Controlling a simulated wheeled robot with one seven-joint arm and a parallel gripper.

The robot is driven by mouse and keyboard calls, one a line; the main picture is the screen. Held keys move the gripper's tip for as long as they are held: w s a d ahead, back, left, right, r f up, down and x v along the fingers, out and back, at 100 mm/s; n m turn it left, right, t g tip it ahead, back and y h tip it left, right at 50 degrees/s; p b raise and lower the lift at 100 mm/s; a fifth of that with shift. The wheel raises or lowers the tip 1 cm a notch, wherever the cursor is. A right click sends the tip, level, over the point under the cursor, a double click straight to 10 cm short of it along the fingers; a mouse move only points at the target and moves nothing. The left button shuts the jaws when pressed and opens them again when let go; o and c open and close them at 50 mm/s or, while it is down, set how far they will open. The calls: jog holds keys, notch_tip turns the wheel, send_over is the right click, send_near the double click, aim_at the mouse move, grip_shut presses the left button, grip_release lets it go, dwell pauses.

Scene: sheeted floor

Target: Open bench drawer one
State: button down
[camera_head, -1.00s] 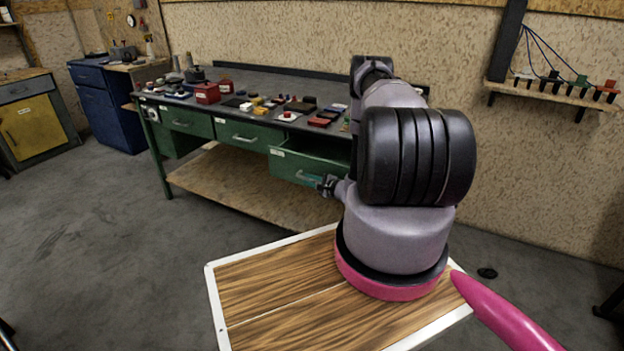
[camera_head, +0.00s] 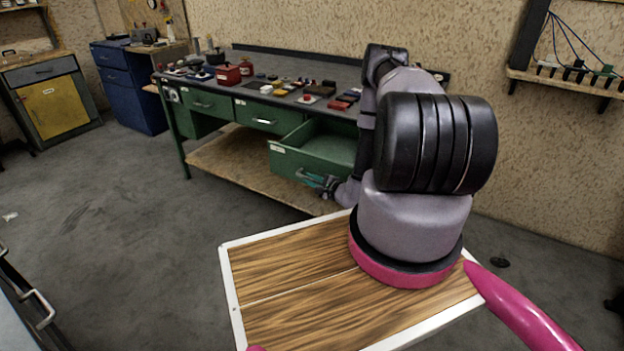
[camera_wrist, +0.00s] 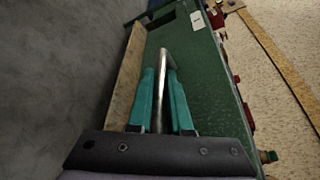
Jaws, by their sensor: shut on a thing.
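The green workbench (camera_head: 185,152) stands against the wall, with several green drawers under its dark top. The right-hand drawer (camera_head: 285,164) is pulled well out, and its empty-looking inside shows in the head view. In the wrist view its green front (camera_wrist: 205,75) fills the middle, with a bare metal bar handle (camera_wrist: 164,62). My gripper (camera_head: 318,180) is at this drawer's front, with its teal fingers (camera_wrist: 162,98) shut on the handle, one on each side. The left drawer (camera_head: 206,103) and the middle drawer (camera_head: 262,118) are closed. Drawer numbers are too small to read.
Small parts and red boxes (camera_head: 228,74) lie on the bench top. A lower wooden shelf (camera_head: 225,160) runs beneath. A blue cabinet (camera_head: 128,85) and a yellow-doored cabinet (camera_head: 52,108) stand left. The grey floor before the bench is clear.

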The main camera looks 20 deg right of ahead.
jog(key=c, duration=0.8)
grip_release()
jog(key=shift+c, duration=0.2)
jog(key=shift+d, duration=0.1)
jog(key=v, duration=1.1)
